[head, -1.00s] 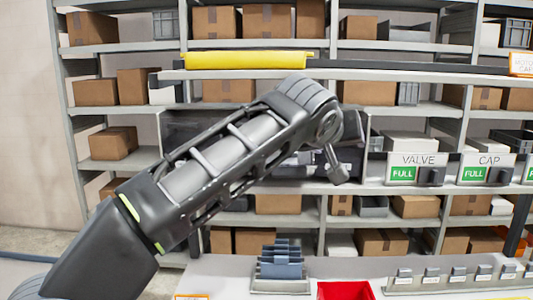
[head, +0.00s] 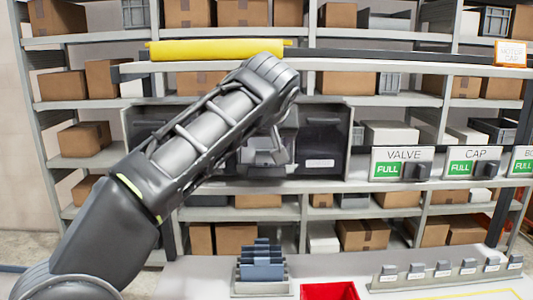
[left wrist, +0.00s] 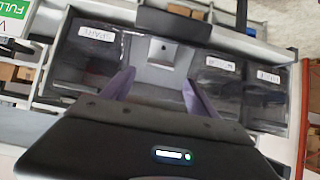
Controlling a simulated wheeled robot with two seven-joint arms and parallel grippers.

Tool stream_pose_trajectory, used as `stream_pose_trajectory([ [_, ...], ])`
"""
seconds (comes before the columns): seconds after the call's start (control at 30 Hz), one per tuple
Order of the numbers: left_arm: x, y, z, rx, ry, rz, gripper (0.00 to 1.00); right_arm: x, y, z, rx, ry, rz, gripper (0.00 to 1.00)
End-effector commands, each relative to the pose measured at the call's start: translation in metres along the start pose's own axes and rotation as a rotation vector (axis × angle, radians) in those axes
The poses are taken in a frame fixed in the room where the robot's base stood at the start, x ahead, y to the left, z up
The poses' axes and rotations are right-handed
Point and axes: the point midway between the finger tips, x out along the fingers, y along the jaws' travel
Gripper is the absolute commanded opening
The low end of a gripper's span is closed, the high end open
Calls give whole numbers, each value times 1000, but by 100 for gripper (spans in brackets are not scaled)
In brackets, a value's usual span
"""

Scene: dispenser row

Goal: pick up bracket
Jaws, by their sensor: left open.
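My left gripper (head: 276,152) is in front of the dark dispenser unit (head: 322,140) on the shelf, partly hidden by my own wrist. In the left wrist view the open fingers (left wrist: 160,84) point into a grey opening between dark compartments with white labels. A small grey piece (left wrist: 159,50) with a dark mark sits at the far end of this opening, beyond the fingertips. I cannot tell whether it is the bracket or part of the dispenser. Nothing shows between the fingers. My right gripper is not in view.
Signs reading VALVE (head: 402,162) and CAP (head: 473,161) stand right of the dispenser. A yellow roll (head: 215,50) lies above it. Below are a table with a blue slotted rack (head: 262,265), a red tray (head: 328,292) and a row of labelled holders (head: 445,272). Cardboard boxes fill the shelves.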

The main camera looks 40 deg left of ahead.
Motion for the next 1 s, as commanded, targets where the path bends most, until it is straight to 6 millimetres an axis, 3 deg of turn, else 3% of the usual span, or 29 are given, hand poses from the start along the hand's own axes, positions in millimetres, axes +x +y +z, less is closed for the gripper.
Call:
stream_pose_trajectory([
  [0.37, 6, 0, 0, 0, 0, 1, 69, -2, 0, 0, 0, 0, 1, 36],
  [0.73, 51, 2, 1, 0, -1, 0, 69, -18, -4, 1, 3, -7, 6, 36],
  [1.0, 57, 2, 2, 0, -1, 2, 69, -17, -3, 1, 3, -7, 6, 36],
])
